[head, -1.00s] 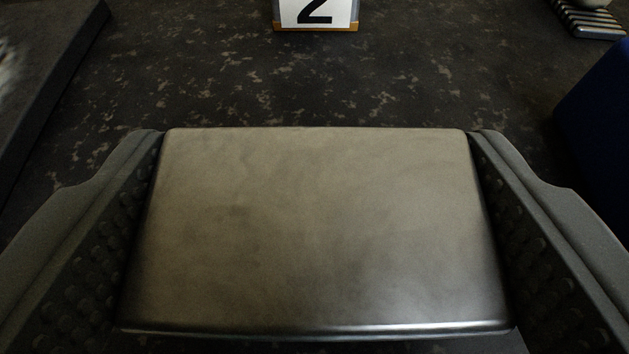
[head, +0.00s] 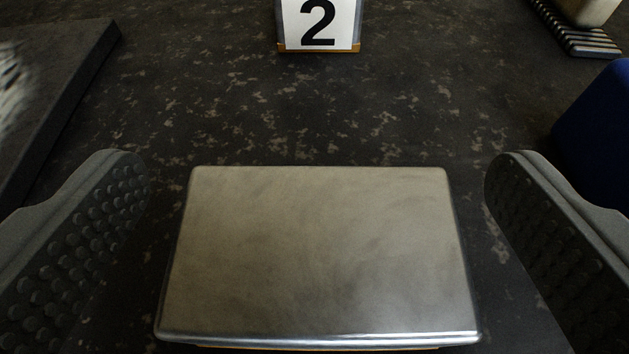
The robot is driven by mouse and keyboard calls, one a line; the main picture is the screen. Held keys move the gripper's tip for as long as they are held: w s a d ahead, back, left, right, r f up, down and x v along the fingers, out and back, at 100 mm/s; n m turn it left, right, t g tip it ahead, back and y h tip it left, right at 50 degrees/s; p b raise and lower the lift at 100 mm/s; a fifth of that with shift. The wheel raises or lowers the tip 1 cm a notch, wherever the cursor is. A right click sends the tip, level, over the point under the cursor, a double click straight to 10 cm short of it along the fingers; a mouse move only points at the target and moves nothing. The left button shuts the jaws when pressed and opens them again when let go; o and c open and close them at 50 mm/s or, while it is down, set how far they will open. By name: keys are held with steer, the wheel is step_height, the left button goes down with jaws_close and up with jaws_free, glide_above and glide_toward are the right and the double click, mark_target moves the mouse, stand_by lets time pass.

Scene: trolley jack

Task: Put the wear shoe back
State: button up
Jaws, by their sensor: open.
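A flat metal block with rounded edges (head: 318,250), which looks like the wear shoe, lies in the lower middle of the head view. My gripper (head: 317,190) is open around it, one studded finger on each side. A gap shows between the block and each finger, so neither touches it. A thin orange-brown edge shows just under the block's near side; what the block rests on is mostly hidden.
A white sign with a black 2 (head: 319,22) stands beyond the block. A dark slab (head: 60,85) lies at the left. A blue object (head: 598,115) and a striped item (head: 575,32) are at the right. The speckled dark surface (head: 400,110) between is clear.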

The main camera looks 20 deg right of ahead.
steer(key=shift+s+f+g+p, duration=0.35)
steer(key=shift+f+g+p, duration=0.05)
steer(key=shift+f, duration=0.35)
steer(key=v, duration=0.5)
steer(key=r+v, duration=0.1)
steer(key=v, duration=0.4)
steer(key=shift+w+d, duration=0.1)
steer(key=shift+w, duration=0.2)
steer(key=shift+p+v, duration=0.3)
steer(key=shift+v, duration=0.8)
steer(key=a+r+n+t, duration=0.1)
steer(key=a+r, duration=0.4)
steer(key=r, duration=0.8)
steer(key=a+r+t, duration=0.1)
steer(key=a+r, duration=0.4)
steer(key=r, duration=0.7)
steer(key=s+a+r+y, duration=0.1)
steer(key=s+a+r, duration=0.1)
steer(key=r, duration=0.4)
steer(key=s+a+r+n+y, duration=0.1)
steer(key=s+a+r, duration=0.2)
steer(key=s+r, duration=0.2)
steer(key=s+a+r+n+t+y, duration=0.1)
steer(key=s+a+r, duration=0.1)
steer(key=s+r, duration=0.2)
step_height(320, 180, up, 3)
steer(key=shift+s+a+r+y, duration=0.1)
steer(key=shift+s+a+y, duration=0.1)
steer(key=shift+y, duration=0.2)
